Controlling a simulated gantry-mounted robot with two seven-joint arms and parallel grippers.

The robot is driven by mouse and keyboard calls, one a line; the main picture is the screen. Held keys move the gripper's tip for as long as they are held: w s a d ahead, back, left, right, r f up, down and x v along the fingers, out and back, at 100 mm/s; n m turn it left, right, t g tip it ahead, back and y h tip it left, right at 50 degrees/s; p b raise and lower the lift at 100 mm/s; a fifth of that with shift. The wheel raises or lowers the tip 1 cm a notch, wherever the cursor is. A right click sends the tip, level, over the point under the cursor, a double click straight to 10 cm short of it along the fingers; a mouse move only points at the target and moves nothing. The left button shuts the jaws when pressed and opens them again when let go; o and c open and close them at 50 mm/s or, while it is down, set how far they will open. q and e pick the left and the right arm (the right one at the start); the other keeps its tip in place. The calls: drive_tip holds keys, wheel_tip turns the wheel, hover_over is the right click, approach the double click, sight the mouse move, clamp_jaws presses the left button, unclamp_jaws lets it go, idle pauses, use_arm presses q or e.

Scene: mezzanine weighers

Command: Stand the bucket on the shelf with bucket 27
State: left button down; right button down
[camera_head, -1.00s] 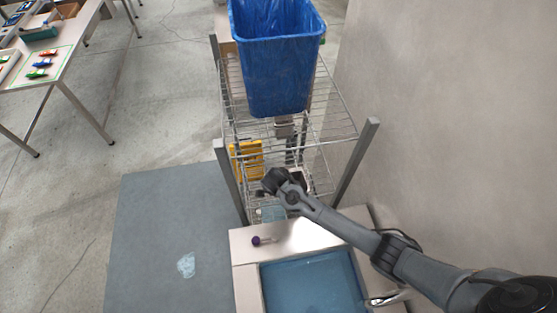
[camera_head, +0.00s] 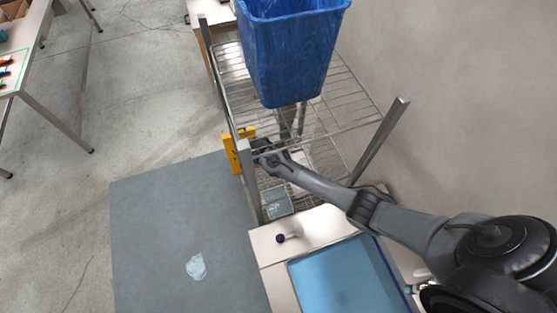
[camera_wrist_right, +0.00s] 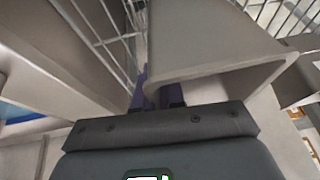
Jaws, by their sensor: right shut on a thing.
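A tall blue bucket-like bin (camera_head: 292,55) stands at the top of a wire shelf rack (camera_head: 345,85); its upper part is cut off by the picture edge. I can read no number on it. My right gripper (camera_head: 258,147) is at the rack's near left corner post (camera_head: 251,185). In the right wrist view its purple fingers (camera_wrist_right: 158,95) are close together at the edge of a grey angled metal post (camera_wrist_right: 215,50), and seem shut on it. The post hides part of the fingers. My left gripper is not in view. No bucket marked 27 is readable.
A yellow object (camera_head: 231,154) shows beside the near left post. A pale blue container (camera_head: 278,203) sits low in the rack. A blue basin (camera_head: 335,280) and a small purple-ended item (camera_head: 281,238) are in front.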

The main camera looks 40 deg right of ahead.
drive_tip(key=shift+f, duration=0.1)
drive_tip(key=shift+f, duration=0.1)
drive_tip(key=c, duration=1.2)
unclamp_jaws()
drive_tip(key=shift+c, duration=0.2)
drive_tip(key=shift+v, duration=2.15)
